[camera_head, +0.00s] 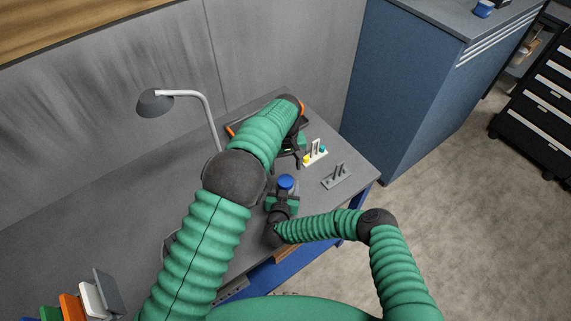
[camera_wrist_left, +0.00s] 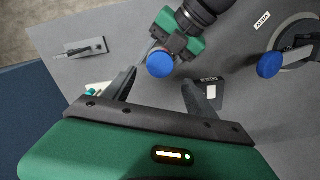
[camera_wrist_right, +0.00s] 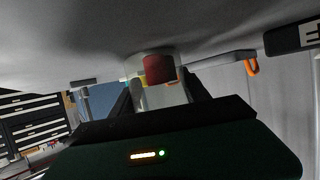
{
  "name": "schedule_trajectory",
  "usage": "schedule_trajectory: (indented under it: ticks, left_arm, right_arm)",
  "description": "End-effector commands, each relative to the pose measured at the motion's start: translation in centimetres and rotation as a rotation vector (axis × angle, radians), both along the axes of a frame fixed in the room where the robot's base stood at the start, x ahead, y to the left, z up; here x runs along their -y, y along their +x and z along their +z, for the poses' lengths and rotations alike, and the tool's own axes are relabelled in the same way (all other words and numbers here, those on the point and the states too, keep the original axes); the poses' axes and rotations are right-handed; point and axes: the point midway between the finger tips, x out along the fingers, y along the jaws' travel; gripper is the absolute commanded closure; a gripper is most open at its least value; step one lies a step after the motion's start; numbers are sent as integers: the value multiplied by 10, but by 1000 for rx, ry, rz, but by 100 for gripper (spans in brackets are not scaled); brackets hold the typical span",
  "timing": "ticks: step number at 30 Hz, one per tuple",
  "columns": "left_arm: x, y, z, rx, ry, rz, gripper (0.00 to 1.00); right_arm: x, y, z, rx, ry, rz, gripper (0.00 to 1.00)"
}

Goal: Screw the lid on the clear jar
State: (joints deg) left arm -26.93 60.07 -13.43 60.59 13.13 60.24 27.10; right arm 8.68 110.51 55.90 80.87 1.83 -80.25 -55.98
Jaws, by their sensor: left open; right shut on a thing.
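My right gripper (camera_head: 284,194) is shut on the clear jar (camera_wrist_right: 137,68), low over the bench. The jar has something dark red inside, in the right wrist view. A round blue lid (camera_head: 286,182) shows at the jar's top, also in the left wrist view (camera_wrist_left: 160,64). I cannot tell whether it is threaded on or only resting. My left gripper (camera_wrist_left: 160,88) is open and empty, with the blue lid beyond and between its fingertips. In the head view its fingers are partly hidden by its own arm.
A second blue disc (camera_wrist_left: 269,65) shows by a dark round fixture (camera_wrist_left: 298,42) at the right of the left wrist view. A grey pegged block (camera_head: 336,176) and a white stand (camera_head: 315,153) with yellow and teal pieces stand on the bench. A lamp (camera_head: 156,102) stands behind.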

Motion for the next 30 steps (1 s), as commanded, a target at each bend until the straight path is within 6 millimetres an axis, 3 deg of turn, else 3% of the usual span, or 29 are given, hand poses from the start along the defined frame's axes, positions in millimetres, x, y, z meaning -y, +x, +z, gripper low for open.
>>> schedule_trajectory:
  ticks: [15,26,30]
  left_arm:
    - [0,0,-73,-1,-1,1,34]
    - [1,1,-79,2,-3,1,34]
    - [1,1,-79,0,-2,1,52]
  right_arm:
    - [0,0,1,2,0,0,100]
    - [0,0,1,2,0,0,100]
    - [0,0,1,2,0,0,100]
